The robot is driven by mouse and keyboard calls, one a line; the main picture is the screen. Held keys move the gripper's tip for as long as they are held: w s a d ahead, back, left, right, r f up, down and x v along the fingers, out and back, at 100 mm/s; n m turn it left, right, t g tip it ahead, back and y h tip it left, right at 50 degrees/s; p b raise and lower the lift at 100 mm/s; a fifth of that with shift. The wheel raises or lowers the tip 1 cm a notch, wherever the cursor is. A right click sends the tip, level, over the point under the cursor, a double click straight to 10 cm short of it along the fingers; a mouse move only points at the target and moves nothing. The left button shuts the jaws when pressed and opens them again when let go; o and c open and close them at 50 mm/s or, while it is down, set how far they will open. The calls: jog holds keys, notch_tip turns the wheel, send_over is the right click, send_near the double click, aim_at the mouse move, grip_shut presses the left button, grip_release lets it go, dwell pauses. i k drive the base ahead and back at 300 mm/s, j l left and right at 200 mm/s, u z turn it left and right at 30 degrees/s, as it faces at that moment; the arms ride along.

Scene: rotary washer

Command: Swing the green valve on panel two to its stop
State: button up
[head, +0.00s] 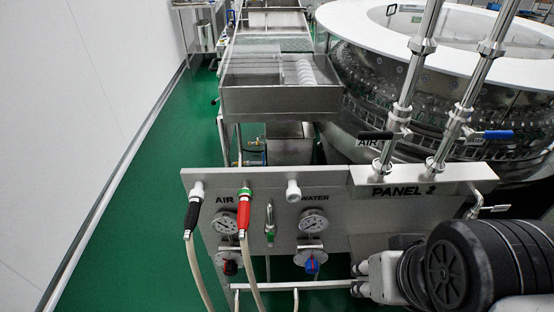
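The panel (350,221), lettered "PANEL 2", is a steel plate in the lower middle of the head view. A small valve with a green part (270,236) sits on its face between two round gauges. A silver piece stands upright above the green part; its exact turn angle is hard to tell at this size. My arm fills the lower right corner, in front of the panel's right part and well right of the green valve. No gripper fingers can be made out, and nothing of mine touches the valve.
A black-handled hose (193,212) and a red-handled hose (244,212) hang left of the valve. Two pipes with black (376,135) and blue (493,135) levers rise at right. Green floor is clear at left.

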aim_at(269, 234)
jog(key=k+j, duration=0.1)
jog(key=j, duration=0.35)
jog(key=k+j, duration=0.1)
jog(key=j, duration=0.35)
jog(key=k+j, duration=0.1)
jog(key=j, duration=0.75)
jog(key=k+j, duration=0.15)
jog(key=j, duration=0.3)
